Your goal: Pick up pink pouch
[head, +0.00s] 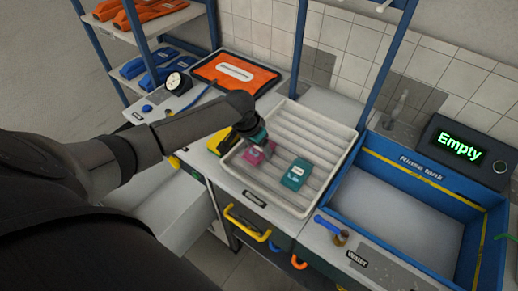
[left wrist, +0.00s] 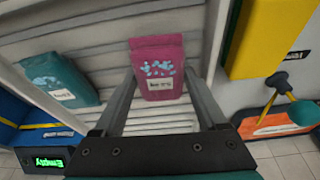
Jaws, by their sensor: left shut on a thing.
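The pink pouch (head: 255,153) is at the left side of a white ribbed tray (head: 334,168) in the head view. It has a white label and blue marks in the left wrist view (left wrist: 159,68). My left gripper (head: 254,138) is over the pouch. In the left wrist view its two fingers (left wrist: 165,85) stand on either side of the pouch, and it is shut on it. Whether the pouch is lifted off the tray is hard to tell. My right gripper is not in view.
A teal pouch (head: 297,174) lies in the tray, right of the pink one. A blue rinse tank (head: 424,172) with an "Empty" display (head: 458,143) stands at the right. An orange tray (head: 235,74) lies behind. Blue rack posts (head: 299,50) rise at the back.

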